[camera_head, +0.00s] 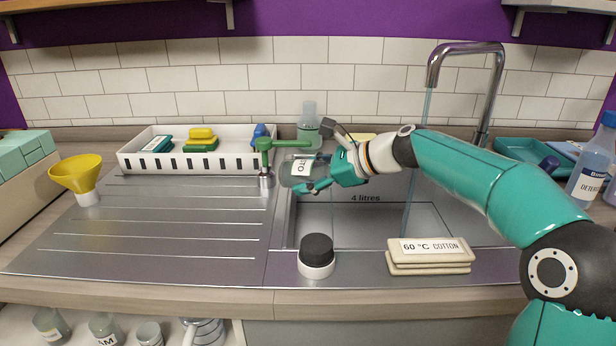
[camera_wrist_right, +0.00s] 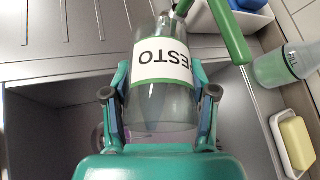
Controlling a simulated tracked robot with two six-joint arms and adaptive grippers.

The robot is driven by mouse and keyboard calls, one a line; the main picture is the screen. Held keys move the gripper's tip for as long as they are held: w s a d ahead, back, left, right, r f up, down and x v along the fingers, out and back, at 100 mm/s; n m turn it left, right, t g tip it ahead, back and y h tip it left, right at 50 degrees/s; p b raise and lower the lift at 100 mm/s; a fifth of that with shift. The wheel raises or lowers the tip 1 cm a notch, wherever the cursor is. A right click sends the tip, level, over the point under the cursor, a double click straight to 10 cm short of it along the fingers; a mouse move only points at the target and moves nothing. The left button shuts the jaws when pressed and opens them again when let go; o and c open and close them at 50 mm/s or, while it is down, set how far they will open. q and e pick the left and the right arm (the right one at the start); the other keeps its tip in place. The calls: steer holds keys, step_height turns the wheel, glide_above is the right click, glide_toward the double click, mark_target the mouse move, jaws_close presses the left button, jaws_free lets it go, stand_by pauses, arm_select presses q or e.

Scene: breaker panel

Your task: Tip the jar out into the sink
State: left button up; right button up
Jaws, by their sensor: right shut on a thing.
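The glass jar (camera_head: 289,172) has a white label with a green edge; the label reads upside down in the wrist view (camera_wrist_right: 160,65). My right gripper (camera_head: 322,177) is shut on the jar, with one finger on each side of it in the wrist view. The jar is held tilted, above the left edge of the sink. Its mouth and any contents are not clear. The sink (camera_head: 350,237) is a steel basin marked "4 litres", partly hidden by my right arm. My left gripper is not in view.
A tap (camera_head: 466,48) rises at the back, with a thin stream beneath its spout. A green-handled fixture (camera_head: 265,160) stands close to the jar. A black-topped pot (camera_head: 317,252) and cotton cloths (camera_head: 430,262) lie on the front ledge.

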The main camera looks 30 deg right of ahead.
steer(key=shift+b, duration=0.3)
steer(key=shift+r, duration=0.1)
steer(key=shift+t, duration=0.3)
steer(key=shift+r+y+b, duration=0.1)
steer(key=shift+y+b, duration=0.2)
steer(key=shift+b, duration=0.2)
steer(key=shift+s, duration=0.1)
stand_by(0.4)
